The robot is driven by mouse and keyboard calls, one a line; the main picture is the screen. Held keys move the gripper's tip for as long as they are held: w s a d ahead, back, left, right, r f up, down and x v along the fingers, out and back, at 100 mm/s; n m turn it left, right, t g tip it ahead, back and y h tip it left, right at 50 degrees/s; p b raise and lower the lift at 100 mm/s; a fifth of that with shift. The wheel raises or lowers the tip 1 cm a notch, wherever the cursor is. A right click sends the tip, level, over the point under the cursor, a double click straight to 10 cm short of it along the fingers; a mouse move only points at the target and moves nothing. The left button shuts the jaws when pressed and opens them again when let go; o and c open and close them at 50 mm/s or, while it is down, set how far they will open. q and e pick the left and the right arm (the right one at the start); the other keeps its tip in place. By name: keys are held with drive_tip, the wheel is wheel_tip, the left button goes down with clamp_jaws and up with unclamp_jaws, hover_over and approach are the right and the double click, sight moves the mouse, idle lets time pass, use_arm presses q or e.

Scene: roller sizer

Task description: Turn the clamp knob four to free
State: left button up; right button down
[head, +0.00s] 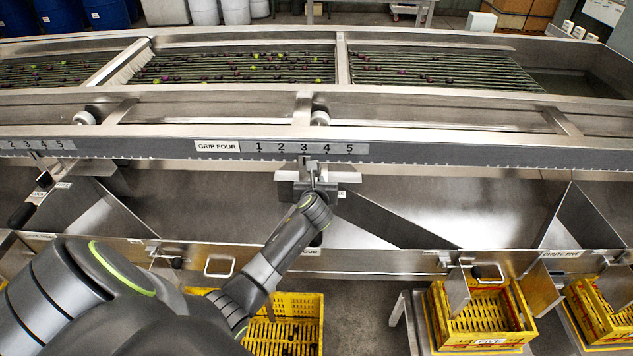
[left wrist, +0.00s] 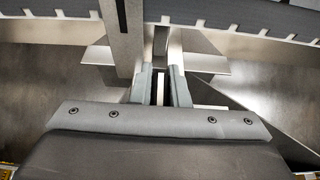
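The grip four clamp (head: 290,176) hangs below the front rail, under the scale plate (head: 305,148) marked GRIP FOUR and 1 to 5. My left gripper (head: 317,186) reaches up to the clamp and covers much of its front, so the clamp knob cannot be made out. In the left wrist view the two grey fingers (left wrist: 161,80) stand a small gap apart, with a narrow metal part (left wrist: 160,41) of the clamp at their tips. Whether they press on the knob is not clear. My right gripper is not in view.
Another clamp with a black handle (head: 20,215) is at the far left. Sloped metal chute panels (head: 390,217) lie below the rail. Yellow crates (head: 482,322) stand under the front edge. Rollers with small fruits (head: 235,68) run behind the rail.

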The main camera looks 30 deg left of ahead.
use_arm(q)
clamp_jaws()
